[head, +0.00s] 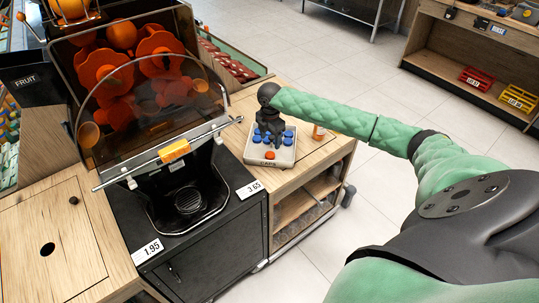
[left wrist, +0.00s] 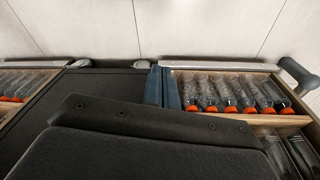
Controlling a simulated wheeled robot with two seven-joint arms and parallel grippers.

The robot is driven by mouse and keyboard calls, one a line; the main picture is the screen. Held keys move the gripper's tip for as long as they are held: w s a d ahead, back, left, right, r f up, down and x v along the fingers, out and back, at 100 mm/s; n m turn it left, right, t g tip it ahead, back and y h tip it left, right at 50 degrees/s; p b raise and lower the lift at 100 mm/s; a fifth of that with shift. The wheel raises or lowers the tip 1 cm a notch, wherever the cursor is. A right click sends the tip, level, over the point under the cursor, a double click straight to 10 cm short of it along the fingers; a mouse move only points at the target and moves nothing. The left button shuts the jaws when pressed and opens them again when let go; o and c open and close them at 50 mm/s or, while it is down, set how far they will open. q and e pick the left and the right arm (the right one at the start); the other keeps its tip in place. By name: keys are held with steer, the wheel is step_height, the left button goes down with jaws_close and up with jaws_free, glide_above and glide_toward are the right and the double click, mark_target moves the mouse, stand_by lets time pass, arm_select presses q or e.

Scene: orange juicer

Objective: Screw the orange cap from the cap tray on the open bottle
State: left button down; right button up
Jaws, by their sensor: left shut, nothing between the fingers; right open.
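The white cap tray (head: 281,160) stands on the wooden counter in the head view. It holds several blue caps (head: 288,141) and one orange cap (head: 270,155) near its front edge. My right gripper (head: 271,141) is open and points down over the tray, just behind the orange cap. Its fingers hide part of the tray. A small orange and whitish object (head: 319,131), possibly the bottle, shows behind my right forearm; its top is hidden. My left gripper (left wrist: 163,87) is shut and empty in the left wrist view.
The orange juicer (head: 140,90) stands left of the tray. Several bottles with orange caps (left wrist: 230,95) lie in a wooden compartment in the left wrist view. A shelf with red and yellow crates (head: 477,78) is at the far right. The floor between is clear.

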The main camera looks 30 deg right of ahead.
mark_target(270, 155)
steer(key=shift+f, duration=0.85)
steer(key=shift+f+p, duration=0.3)
steer(key=shift+f, duration=0.25)
steer(key=f, duration=0.1)
steer(key=f+p, duration=0.2)
steer(key=f, duration=0.1)
steer(key=shift+a, duration=0.25)
steer(key=shift+s+f+p, duration=0.1)
steer(key=shift+f+p, duration=0.2)
steer(key=shift+f, duration=0.2)
arm_select(q)
step_height(270, 155, down, 9)
steer(key=s+a, duration=0.2)
steer(key=shift+f, duration=0.2)
arm_select(e)
steer(key=c, duration=1)
